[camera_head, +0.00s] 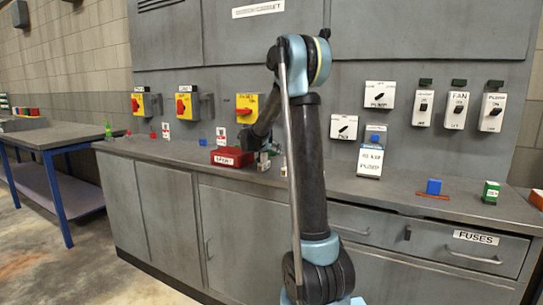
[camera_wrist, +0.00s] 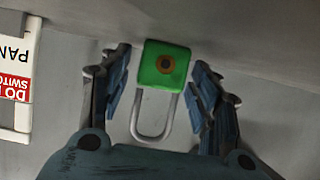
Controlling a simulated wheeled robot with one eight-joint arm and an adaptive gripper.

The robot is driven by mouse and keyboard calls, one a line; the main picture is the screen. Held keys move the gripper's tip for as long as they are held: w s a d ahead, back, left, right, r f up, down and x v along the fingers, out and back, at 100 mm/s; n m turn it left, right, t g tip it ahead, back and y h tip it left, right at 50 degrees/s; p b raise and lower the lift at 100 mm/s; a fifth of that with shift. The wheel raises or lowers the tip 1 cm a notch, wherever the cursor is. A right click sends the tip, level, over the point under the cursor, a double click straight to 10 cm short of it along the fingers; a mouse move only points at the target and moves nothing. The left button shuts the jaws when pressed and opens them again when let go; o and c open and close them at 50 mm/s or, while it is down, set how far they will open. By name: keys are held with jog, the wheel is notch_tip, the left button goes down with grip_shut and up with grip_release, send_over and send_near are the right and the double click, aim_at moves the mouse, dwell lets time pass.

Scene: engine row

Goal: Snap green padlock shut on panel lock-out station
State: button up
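The green padlock (camera_wrist: 164,65) is in the wrist view, its green body at the top and its grey U-shaped shackle toward my palm. A round dark keyhole disc marks its face. I cannot tell whether the shackle is latched. My gripper (camera_wrist: 160,62) is open, with a finger on each side of the padlock and narrow gaps showing. In the head view my gripper (camera_head: 250,140) is largely hidden by my arm, low before the panel. The green padlock is not clear there. A yellow lock-out station with a red handle (camera_head: 247,110) is on the panel just above.
A white and red tag (camera_wrist: 15,75) shows upside down at the left of the wrist view. On the counter, a red box (camera_head: 232,157) is close to my gripper, and a sign stand (camera_head: 369,162) is right of my arm. More yellow switches (camera_head: 187,106) are left.

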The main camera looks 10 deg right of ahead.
jog(key=c, duration=0.9)
jog(key=shift+s+a+r, duration=0.15)
jog(key=shift+r, duration=0.45)
notch_tip(320, 180, up, 10)
jog(key=r, duration=0.1)
jog(key=s+a, duration=0.3)
jog(key=s, duration=0.2)
jog(key=s+a, duration=0.4)
jog(key=s, duration=0.1)
jog(key=s+a, duration=0.4)
jog(key=s, duration=0.2)
jog(key=shift+a+f, duration=0.25)
jog(key=shift+f, duration=0.1)
